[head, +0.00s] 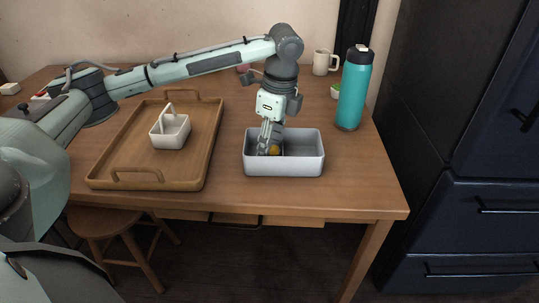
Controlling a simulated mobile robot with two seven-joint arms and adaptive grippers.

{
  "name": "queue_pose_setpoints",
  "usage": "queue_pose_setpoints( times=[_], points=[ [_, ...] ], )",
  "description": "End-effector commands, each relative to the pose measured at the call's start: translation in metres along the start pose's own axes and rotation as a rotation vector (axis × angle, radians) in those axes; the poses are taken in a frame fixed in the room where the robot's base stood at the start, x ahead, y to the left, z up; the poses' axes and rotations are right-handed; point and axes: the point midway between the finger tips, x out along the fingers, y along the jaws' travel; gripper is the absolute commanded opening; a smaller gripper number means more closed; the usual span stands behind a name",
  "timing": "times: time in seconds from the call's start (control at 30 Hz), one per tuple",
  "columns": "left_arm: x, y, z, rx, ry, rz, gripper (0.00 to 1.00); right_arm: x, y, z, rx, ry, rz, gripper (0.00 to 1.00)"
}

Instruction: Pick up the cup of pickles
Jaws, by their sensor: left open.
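A small pale cup with something green at its top (335,91) stands at the back right of the table, between the mug and the bottle; it may be the cup of pickles, but it is too small to be sure. My left gripper (269,148) points down inside a light grey bin (302,165), away from that cup. Its fingers are open beside a small orange-brown item (276,150) on the bin's floor. The fingers partly hide this item, and I cannot tell if they touch it. My right gripper is not in view.
A wooden tray (125,152) holds a white handled basket (171,138) at left. A teal bottle (354,92) stands right of the bin, near the table's right edge. A white mug (322,63) is at the back. The table's front right is clear.

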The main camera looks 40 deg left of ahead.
Motion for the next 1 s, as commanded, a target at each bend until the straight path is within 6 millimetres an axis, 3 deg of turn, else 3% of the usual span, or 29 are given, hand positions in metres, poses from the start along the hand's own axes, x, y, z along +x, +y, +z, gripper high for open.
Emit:
queue_pose_setpoints(
  times=[0.27,0.47,0.83,1.0],
  points=[
    [0.005,0.000,0.000,0.001,-0.001,0.000,0.44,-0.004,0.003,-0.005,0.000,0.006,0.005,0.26],
    [0.005,0.000,0.000,0.001,0.000,0.000,0.20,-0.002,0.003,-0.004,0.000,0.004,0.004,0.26],
    [0.003,0.000,0.000,0.001,0.000,-0.001,0.20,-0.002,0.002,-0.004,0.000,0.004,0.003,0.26],
    [-0.010,-0.001,0.001,0.001,0.002,-0.003,0.20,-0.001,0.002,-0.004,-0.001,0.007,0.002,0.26]
  ],
)
